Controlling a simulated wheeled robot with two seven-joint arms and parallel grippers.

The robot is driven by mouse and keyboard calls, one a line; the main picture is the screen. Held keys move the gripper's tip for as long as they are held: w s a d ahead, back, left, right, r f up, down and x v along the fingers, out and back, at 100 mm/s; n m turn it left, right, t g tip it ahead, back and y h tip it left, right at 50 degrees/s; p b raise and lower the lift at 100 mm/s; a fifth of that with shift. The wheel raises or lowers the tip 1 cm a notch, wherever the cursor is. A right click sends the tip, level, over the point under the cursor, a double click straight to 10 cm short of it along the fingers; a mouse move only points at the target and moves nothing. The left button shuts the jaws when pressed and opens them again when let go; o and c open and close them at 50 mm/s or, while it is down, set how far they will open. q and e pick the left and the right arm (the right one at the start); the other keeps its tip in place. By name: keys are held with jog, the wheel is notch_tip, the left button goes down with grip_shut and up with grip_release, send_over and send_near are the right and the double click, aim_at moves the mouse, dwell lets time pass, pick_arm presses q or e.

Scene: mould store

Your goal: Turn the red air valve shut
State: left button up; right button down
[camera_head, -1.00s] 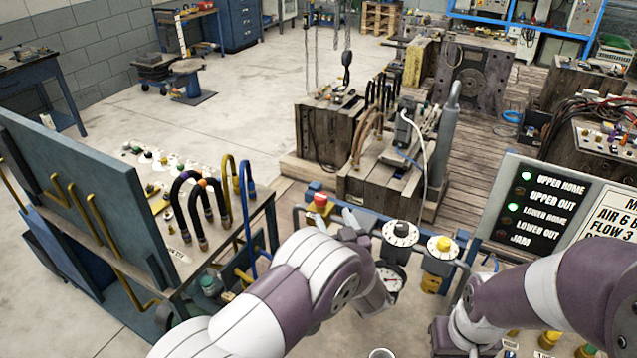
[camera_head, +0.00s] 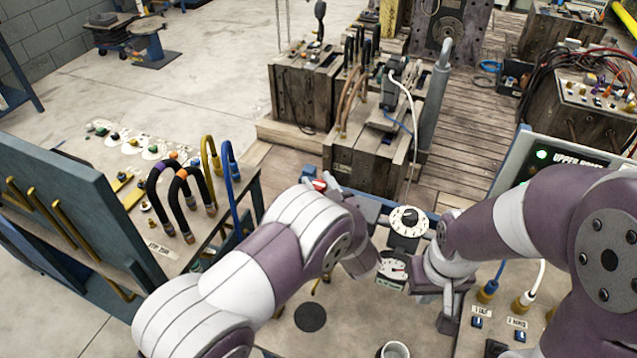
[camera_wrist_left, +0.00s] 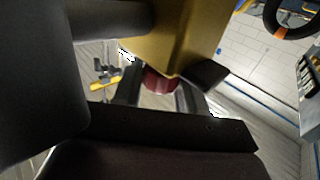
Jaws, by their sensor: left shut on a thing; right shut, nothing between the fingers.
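The red air valve (camera_head: 320,184) shows only as a small red patch beyond my left forearm in the head view. In the left wrist view its red part (camera_wrist_left: 160,80) sits between the dark fingers of my left gripper (camera_wrist_left: 160,97), which is shut on it. In the head view that gripper is mostly hidden by my own arm. The valve's turn angle cannot be read. My right gripper (camera_head: 449,318) is shut and empty, low in the head view, right of the dial gauge (camera_head: 393,268).
A white round dial (camera_head: 408,220) stands on the blue rail between my arms. Hoses loop up from the bench (camera_head: 165,250) at left. A lit panel (camera_head: 530,165) is at right. A white cup-like rim (camera_head: 395,350) is at the bottom. Open floor lies at upper left.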

pick_arm(q)
jog(key=shift+m+h, duration=0.3)
jog(key=shift+h, duration=0.1)
jog(key=shift+a+f+m+t+h+b, duration=0.15)
jog(key=shift+m+t+h+b, duration=0.35)
jog(key=shift+m+h, duration=0.5)
jog(key=m+h+b, duration=0.1)
jog(key=m+h, duration=0.1)
jog(key=h, duration=0.2)
jog(key=shift+h, duration=0.3)
jog(key=m+h+b, duration=0.2)
jog(key=h, duration=0.1)
jog(key=m+g+h+b, duration=0.1)
jog(key=m+h+b, duration=0.1)
jog(key=h, duration=0.2)
jog(key=shift+w+a+m, duration=0.1)
jog(key=shift+m, duration=0.3)
jog(key=m+g+h+b, duration=0.2)
jog(key=m+g+h, duration=0.1)
jog(key=h, duration=0.1)
jog(key=shift+m+h, duration=0.3)
jog(key=m+g+h+b, duration=0.1)
jog(key=m+g+h, duration=0.1)
jog(key=g, duration=0.1)
jog(key=shift+h, duration=0.3)
jog(key=shift+m+g+h, duration=0.9)
jog(key=shift+m+g, duration=0.5)
jog(key=shift+g, duration=0.2)
jog(key=shift+r+m+g, duration=0.2)
jog(key=shift+m+g, duration=0.1)
